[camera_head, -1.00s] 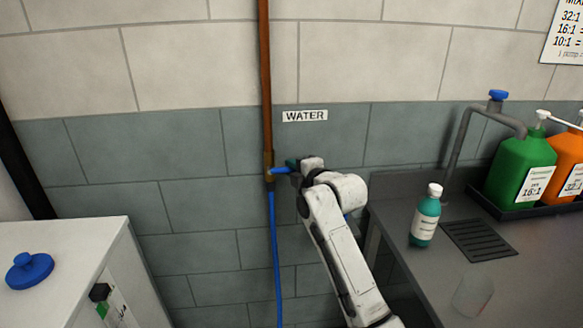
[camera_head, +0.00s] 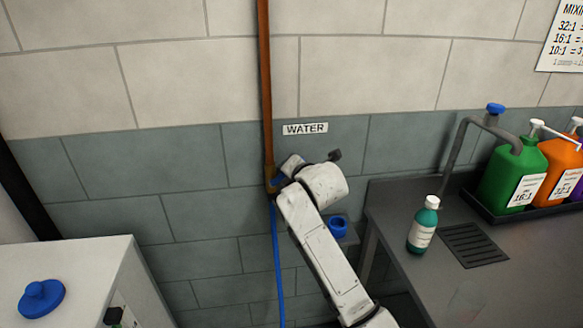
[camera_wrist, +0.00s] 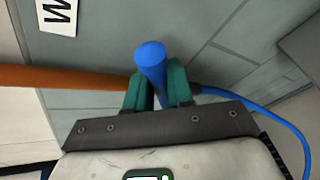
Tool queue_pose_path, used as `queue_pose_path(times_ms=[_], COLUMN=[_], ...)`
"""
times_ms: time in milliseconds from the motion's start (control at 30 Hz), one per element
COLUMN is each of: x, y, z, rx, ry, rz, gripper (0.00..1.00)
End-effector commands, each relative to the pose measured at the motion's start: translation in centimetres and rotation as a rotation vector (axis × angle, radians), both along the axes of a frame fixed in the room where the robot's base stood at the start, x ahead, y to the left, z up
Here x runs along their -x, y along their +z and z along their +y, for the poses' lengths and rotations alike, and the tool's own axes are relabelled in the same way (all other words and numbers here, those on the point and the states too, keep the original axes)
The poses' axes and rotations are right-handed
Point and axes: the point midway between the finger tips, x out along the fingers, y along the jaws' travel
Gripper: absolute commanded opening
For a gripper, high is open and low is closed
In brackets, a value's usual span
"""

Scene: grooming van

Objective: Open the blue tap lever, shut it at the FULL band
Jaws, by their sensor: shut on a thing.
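The blue tap lever (camera_wrist: 150,58) sits between the green finger pads of my gripper (camera_wrist: 159,86) in the wrist view, and the fingers are closed on it. In the head view only a bit of blue (camera_head: 277,181) shows beside the copper pipe (camera_head: 265,90); my wrist hides most of the lever and the fingers. A blue hose (camera_head: 277,260) hangs down from the tap. The FULL band cannot be made out; a small dark piece (camera_head: 113,315) on the front of the white cabinet is cut by the bottom edge.
A blue cap (camera_head: 41,298) sits on the white cabinet (camera_head: 85,262) at left. A grey counter (camera_head: 400,200) at right holds a small teal bottle (camera_head: 423,225), green (camera_head: 510,175) and orange jugs and a drain grid. A blue round thing (camera_head: 338,227) shows behind my arm.

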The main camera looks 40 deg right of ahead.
Motion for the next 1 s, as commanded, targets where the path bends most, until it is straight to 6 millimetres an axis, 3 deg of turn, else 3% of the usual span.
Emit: queue_pose_path(times_ms=[633, 667, 867, 1000], x=[-0.16, -0.17, -0.17, -0.20], y=[0.17, 0.17, 0.21, 0.31], z=[0.23, 0.24, 0.23, 0.25], rx=[0.044, 0.044, 0.045, 0.045], ry=[0.001, 0.001, 0.001, 0.002], rz=[0.031, 0.031, 0.029, 0.028], gripper=[0.00, 0.25, 0.43, 0.43])
